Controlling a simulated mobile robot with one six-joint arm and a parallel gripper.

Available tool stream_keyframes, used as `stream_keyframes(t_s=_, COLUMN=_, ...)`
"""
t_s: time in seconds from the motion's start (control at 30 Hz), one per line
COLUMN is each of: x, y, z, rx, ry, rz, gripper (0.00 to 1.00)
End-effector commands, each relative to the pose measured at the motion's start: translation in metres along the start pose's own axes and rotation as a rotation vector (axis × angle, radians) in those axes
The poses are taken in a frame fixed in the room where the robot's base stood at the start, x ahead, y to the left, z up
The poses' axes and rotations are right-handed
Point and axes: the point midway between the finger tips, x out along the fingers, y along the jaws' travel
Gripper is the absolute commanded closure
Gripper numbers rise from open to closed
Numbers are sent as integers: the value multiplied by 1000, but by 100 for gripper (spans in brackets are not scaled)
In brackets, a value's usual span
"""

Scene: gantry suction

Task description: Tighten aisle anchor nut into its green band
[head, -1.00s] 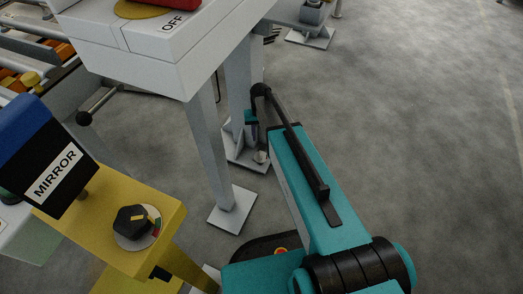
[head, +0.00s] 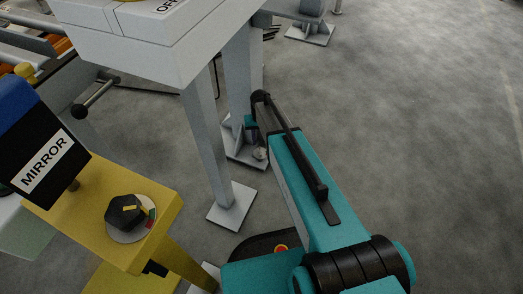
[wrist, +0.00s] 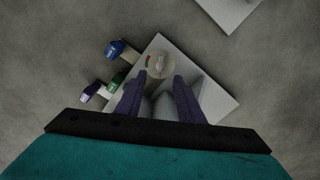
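The aisle anchor nut appears as a small pale pointer-like piece (wrist: 159,62) on a round disc with red and green marks, in the wrist view. The green band (wrist: 148,70) is a short mark at the disc's left edge. The disc (head: 259,153) also shows small on the grey column's foot in the head view. My gripper (wrist: 159,76) has its two dark purple fingers apart, one on each side of the near edge of the disc. Nothing is seen gripped. Whether the fingers touch the nut cannot be told. In the head view my arm hides most of the gripper.
The white foot plate (wrist: 213,108) lies under the disc. Blue (wrist: 116,48), green (wrist: 117,81) and purple (wrist: 87,93) tagged pieces stand left of it. A white cabinet leg (head: 209,145) is close left of my arm. A yellow MIRROR stand (head: 95,215) is at left. Floor at right is clear.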

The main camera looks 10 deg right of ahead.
Motion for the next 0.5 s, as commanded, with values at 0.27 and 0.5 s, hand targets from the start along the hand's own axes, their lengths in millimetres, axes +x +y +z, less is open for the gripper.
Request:
stream_keyframes(t_s=0.27, x=44, y=0, z=-1, rx=1, ry=-1, rz=0, gripper=66)
stream_keyframes(t_s=0.5, x=71, y=1, z=-1, rx=1, ry=0, rz=0, gripper=66)
